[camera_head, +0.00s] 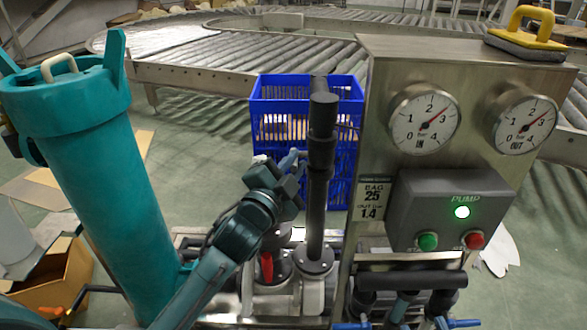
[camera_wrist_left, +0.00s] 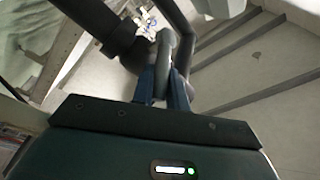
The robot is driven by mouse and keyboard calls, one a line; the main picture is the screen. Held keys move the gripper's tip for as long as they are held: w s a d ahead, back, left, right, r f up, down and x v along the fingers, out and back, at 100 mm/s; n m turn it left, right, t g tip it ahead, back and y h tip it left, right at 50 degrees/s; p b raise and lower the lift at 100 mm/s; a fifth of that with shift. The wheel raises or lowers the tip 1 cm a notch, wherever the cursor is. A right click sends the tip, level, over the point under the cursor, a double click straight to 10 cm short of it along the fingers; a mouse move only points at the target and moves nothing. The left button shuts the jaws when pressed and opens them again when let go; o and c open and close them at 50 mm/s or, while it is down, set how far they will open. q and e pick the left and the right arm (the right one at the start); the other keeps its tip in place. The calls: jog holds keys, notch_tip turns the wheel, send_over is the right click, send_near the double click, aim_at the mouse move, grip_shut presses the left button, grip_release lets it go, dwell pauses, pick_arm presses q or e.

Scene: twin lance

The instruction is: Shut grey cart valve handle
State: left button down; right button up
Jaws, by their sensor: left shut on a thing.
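My left gripper (camera_head: 293,163) reaches in from the lower left to the upper part of the dark vertical pipe (camera_head: 318,200) on the cart. In the left wrist view, the blue fingers of my left gripper (camera_wrist_left: 164,86) are shut on a grey valve handle (camera_wrist_left: 166,50), which stands between them. Dark pipe parts lie just beyond it. In the head view the handle is mostly hidden by the gripper, and its angle to the pipe is hard to tell. My right gripper does not show in either view.
A teal filter housing (camera_head: 95,170) stands at left. A steel panel (camera_head: 380,75) with two gauges and a pump box (camera_head: 450,205) stands close at right. A red handle (camera_head: 267,268) sits low beside the pipe. A blue crate (camera_head: 305,90) and roller conveyor (camera_head: 250,50) are behind.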

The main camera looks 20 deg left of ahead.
pick_arm(q)
jog(key=f+t+b, duration=0.1)
jog(key=b, duration=0.1)
jog(key=shift+f+m+b, duration=0.3)
jog(key=shift+f+m, duration=0.05)
jog(key=shift+m, duration=0.05)
jog(key=shift+t+h+b, duration=0.3)
jog(key=shift+t+b, duration=0.2)
jog(key=shift+b, duration=0.2)
jog(key=shift+r+m, duration=0.15)
jog(key=shift+m, duration=0.15)
pick_arm(e)
jog(key=shift+a+t+y, duration=0.5)
jog(key=shift+a+y, duration=0.15)
jog(key=shift+y, duration=0.15)
pick_arm(q)
jog(key=shift+s, duration=0.1)
jog(key=c, duration=1.4)
grip_release()
jog(key=p+v, duration=0.1)
jog(key=v, duration=1.2)
pick_arm(e)
jog(key=shift+d+f, duration=0.15)
jog(key=shift+d, duration=0.05)
